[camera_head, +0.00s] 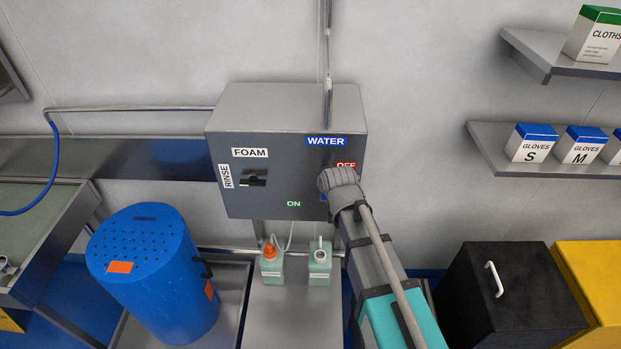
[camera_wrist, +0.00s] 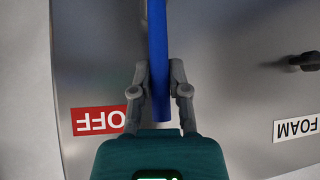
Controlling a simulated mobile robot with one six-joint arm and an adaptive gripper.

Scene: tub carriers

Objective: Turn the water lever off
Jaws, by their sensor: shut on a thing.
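The blue water lever (camera_wrist: 159,35) runs up and down in the wrist view, between the two fingers of my gripper (camera_wrist: 160,72). The fingers are shut on it, one on each side. One end of the lever shows between the fingers; the other runs out of the picture's top. The red OFF label (camera_wrist: 98,120) is left of the lever, upside down. In the head view my gripper (camera_head: 338,182) is in front of the control box and hides most of the lever (camera_head: 323,197). The OFF label (camera_head: 346,165) is partly covered, and the green ON label (camera_head: 293,204) is to the left.
The grey box (camera_head: 240,195) carries a WATER label (camera_head: 325,141), a FOAM label (camera_head: 250,153) and a black knob (camera_head: 253,180). A blue drum (camera_head: 150,270) and two bottles (camera_head: 271,262) stand below. A black bin (camera_head: 500,290) is at the right.

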